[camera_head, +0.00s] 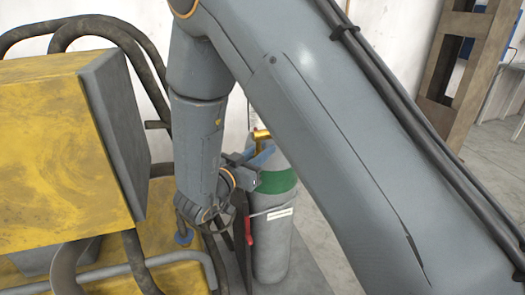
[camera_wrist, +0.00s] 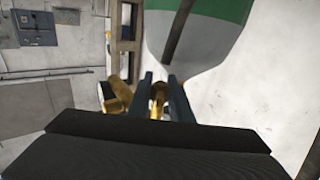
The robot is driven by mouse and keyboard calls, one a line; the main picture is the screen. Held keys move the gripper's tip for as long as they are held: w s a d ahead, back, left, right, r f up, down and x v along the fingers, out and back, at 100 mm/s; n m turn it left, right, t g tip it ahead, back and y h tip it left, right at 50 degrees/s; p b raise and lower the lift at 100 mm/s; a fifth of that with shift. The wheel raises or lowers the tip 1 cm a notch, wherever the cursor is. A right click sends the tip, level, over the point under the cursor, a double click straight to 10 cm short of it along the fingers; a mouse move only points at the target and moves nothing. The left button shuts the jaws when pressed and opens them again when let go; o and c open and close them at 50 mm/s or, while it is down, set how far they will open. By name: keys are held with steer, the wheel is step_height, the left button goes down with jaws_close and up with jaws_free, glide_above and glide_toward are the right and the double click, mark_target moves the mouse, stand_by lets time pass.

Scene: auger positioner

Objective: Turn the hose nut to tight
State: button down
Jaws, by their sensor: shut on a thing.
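My gripper (camera_wrist: 159,98) shows in the wrist view with its two dark fingers on either side of a brass piece, which looks like the hose nut (camera_wrist: 157,104). The fingers are shut on it. Another brass fitting (camera_wrist: 118,95) sticks up just left of the left finger. In the head view my gripper (camera_head: 258,172) is at the neck of a grey gas cylinder (camera_head: 272,245) with a green band. A brass part (camera_head: 262,135) shows above the cylinder's top there. The nut itself is hidden in the head view, and its tightness cannot be read.
A yellow machine (camera_head: 65,150) with a grey side plate and dark hoses (camera_head: 100,25) stands close on the left. A red handle (camera_head: 249,228) is beside the cylinder. A brown frame (camera_head: 452,75) stands at the back right. Open floor lies right of the cylinder.

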steer(key=n+t+y+p, duration=0.1)
steer(key=n+t+y, duration=0.1)
steer(key=y, duration=0.1)
steer(key=shift+a+n, duration=0.1)
steer(key=shift+n, duration=0.2)
steer(key=n+y, duration=0.1)
steer(key=y, duration=0.1)
steer(key=n+t+y, duration=0.1)
steer(key=y, duration=0.1)
steer(key=shift+w+a+n+y, duration=0.2)
steer(key=shift+n+y, duration=0.1)
steer(key=shift+n, duration=0.1)
steer(key=n+y, duration=0.1)
steer(key=y, duration=0.1)
steer(key=n+y+b, duration=0.2)
steer(key=y, duration=0.1)
steer(key=shift+a+n+t+y, duration=0.3)
steer(key=shift+a+n+y+b, duration=0.25)
steer(key=shift+n+y, duration=0.35)
steer(key=shift+y, duration=0.3)
steer(key=c, duration=1.6)
jaws_free()
